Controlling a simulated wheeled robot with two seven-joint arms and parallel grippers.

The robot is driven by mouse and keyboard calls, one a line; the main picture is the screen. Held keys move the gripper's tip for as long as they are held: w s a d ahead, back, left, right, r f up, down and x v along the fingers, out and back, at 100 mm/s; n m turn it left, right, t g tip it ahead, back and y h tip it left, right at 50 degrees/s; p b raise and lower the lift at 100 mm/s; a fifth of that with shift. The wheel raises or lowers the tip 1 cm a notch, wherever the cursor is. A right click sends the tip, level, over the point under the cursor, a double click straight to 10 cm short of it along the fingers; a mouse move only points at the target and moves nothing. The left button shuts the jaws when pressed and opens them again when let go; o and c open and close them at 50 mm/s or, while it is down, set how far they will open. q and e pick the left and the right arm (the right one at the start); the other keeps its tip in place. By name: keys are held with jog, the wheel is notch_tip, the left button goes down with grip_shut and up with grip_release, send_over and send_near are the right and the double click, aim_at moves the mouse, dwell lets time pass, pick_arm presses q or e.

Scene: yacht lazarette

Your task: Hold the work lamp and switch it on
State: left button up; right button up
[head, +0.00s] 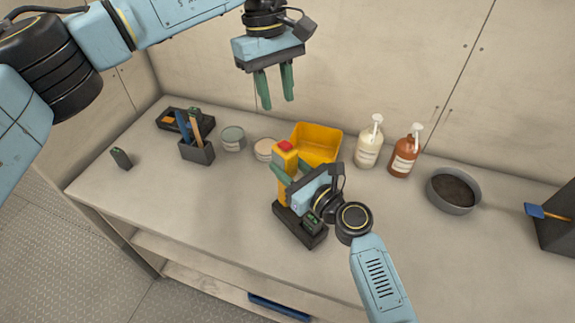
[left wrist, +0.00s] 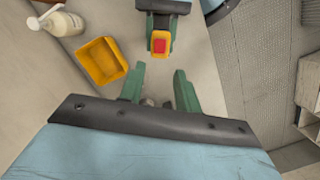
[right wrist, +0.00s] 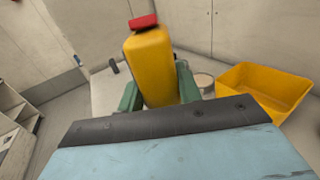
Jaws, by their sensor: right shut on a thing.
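The work lamp (head: 286,158) is a yellow upright body with a red button (head: 285,146) on top and a long black base (head: 297,228) on the bench. My right gripper (head: 291,177) is shut on the yellow body below the button. The right wrist view shows the lamp (right wrist: 152,68) between its green fingers. My left gripper (head: 277,88) is open and empty, pointing down above and behind the lamp. In the left wrist view, the red button (left wrist: 159,45) faces that camera, beyond the open fingers (left wrist: 158,85), with nothing between them.
A yellow bin (head: 316,145) stands close behind the lamp. Two pump bottles (head: 368,147) and a grey round pan (head: 453,190) are to the right. A tool holder (head: 197,152) and tins (head: 232,139) stand left.

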aim_at(288, 145)
pick_arm(q)
jog(key=shift+s+d+f+m, duration=0.1)
jog(key=shift+s+d+m, duration=0.1)
jog(key=shift+m, duration=0.5)
jog(key=c, duration=0.5)
jog(key=shift+s+d+m+t, duration=0.1)
jog(key=shift+s+m+t, duration=0.1)
jog(key=shift+m+t, duration=0.5)
grip_shut()
jog(key=shift+s+d+f+m+t+y, duration=0.15)
jog(key=shift+s+d+f+m+t, duration=0.15)
jog(key=shift+f+m, duration=0.9)
jog(key=shift+s+d+f+m+t+y, duration=0.1)
jog(key=shift+s+d+f+m+t, duration=0.2)
jog(key=shift+f+m, duration=0.95)
jog(key=shift+s+d+f+m+t+y, duration=0.15)
jog(key=shift+s+f+m+t, duration=0.2)
jog(key=shift+f+m, duration=0.85)
jog(key=shift+w+f, duration=0.1)
jog(key=shift+f, duration=0.55)
jog(key=shift+r, duration=3.55)
